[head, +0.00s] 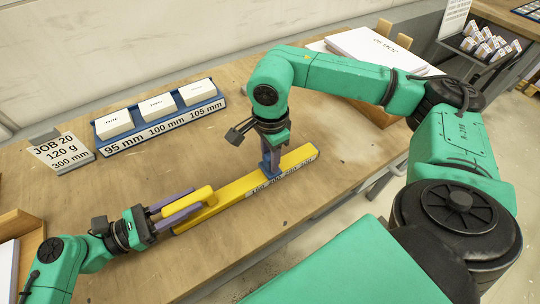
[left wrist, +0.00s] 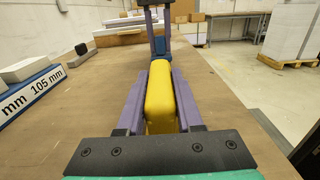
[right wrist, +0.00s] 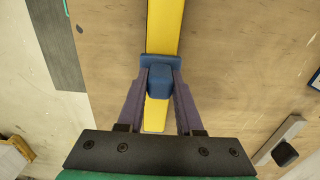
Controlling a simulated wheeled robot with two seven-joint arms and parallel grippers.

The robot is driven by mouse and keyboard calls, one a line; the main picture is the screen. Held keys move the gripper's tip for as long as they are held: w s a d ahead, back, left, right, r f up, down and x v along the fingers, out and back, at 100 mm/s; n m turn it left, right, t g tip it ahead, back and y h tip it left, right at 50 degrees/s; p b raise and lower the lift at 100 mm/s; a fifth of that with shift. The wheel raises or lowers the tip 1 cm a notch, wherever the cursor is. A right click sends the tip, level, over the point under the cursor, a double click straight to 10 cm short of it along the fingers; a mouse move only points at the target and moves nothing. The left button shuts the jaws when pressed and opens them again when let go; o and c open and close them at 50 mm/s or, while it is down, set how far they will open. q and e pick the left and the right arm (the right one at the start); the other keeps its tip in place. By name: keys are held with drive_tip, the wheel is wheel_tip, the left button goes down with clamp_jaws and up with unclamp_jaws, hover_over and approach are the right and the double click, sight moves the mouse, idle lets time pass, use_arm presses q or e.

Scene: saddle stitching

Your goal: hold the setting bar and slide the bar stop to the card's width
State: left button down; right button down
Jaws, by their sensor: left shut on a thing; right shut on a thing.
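The yellow setting bar (head: 238,192) lies on the wooden table with a printed scale on its front face. My left gripper (head: 188,208) is shut on the raised yellow block at the bar's left end, which also shows between the fingers in the left wrist view (left wrist: 159,95). The blue bar stop (right wrist: 158,78) sits across the bar. My right gripper (head: 268,160) points down from above and is shut on the stop's blue knob. The stop is at the larger-number part of the scale. The job card (head: 62,151) stands at the left and reads JOB 20, 120 g, 300 mm.
A white stack (head: 375,50) lies at the back right. A wooden tray (head: 22,232) stands front left. The table's front edge runs close before the bar.

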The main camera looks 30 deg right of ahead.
drive_tip(key=d, duration=1)
drive_tip(key=shift+d, duration=0.1)
drive_tip(key=c, duration=0.6)
unclamp_jaws()
drive_tip(key=shift+o, duration=0.2)
drive_tip(key=shift+r, duration=0.1)
wheel_tip(320, 180, up, 12)
